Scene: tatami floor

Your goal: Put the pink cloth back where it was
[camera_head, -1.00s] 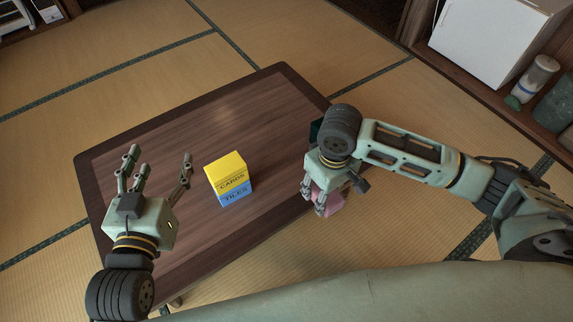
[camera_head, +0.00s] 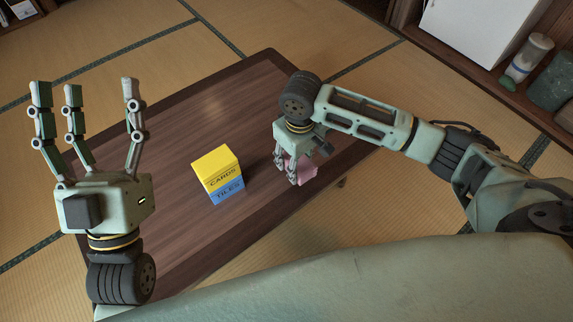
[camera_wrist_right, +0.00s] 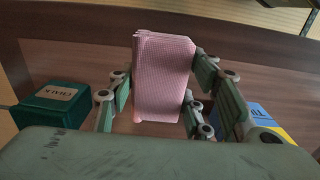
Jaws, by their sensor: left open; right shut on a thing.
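The pink cloth (camera_head: 307,170) is a folded block at the right side of the low table, partly hidden behind my right gripper (camera_head: 287,177) in the head view. In the right wrist view the cloth (camera_wrist_right: 163,75) stands between the fingers of my right gripper (camera_wrist_right: 168,105), which is shut on it. I cannot tell whether the cloth touches the table. My left gripper (camera_head: 85,95) is open and empty, fingers pointing up, over the table's left side.
A yellow box (camera_head: 215,166) marked CARDS sits on a blue box (camera_head: 229,191) marked TILES on the wooden table (camera_head: 190,125). A dark green box (camera_wrist_right: 55,104) shows in the right wrist view. A shelf with a white box (camera_head: 484,40) stands at the right.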

